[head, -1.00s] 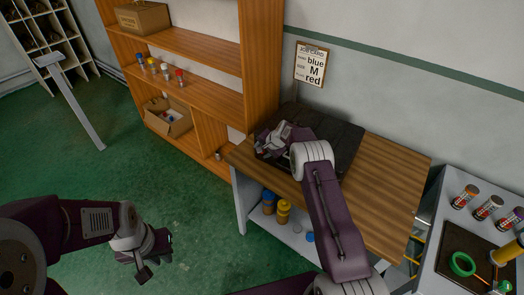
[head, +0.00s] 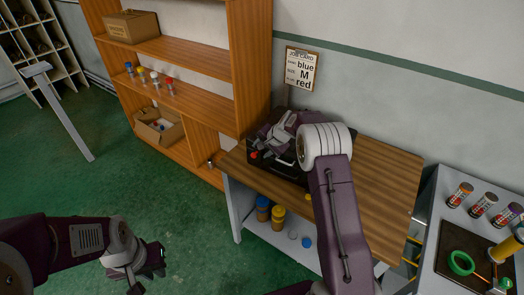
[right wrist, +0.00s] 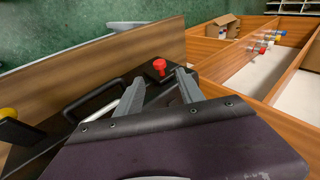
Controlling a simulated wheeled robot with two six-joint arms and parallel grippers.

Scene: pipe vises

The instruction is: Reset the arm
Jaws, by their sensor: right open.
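My right gripper (head: 278,133) is over a black case-like object (head: 290,172) on the wooden workbench, partly hidden by my right arm. In the right wrist view its two grey fingers (right wrist: 160,97) are apart, with nothing held between them. Beyond the fingers, a red knob (right wrist: 160,66) stands on the black object, and a black handle (right wrist: 92,97) lies to their left. The red knob also shows in the head view (head: 254,155). My left gripper (head: 150,274) hangs over the green floor at lower left, fingers apart and empty.
The workbench (head: 385,170) has bare wood to the right. A wooden shelf (head: 190,55) stands at the left, with boxes and small bottles. A job card (head: 301,69) hangs on the wall. A side table (head: 430,215) at right holds cans and a green ring (head: 461,263).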

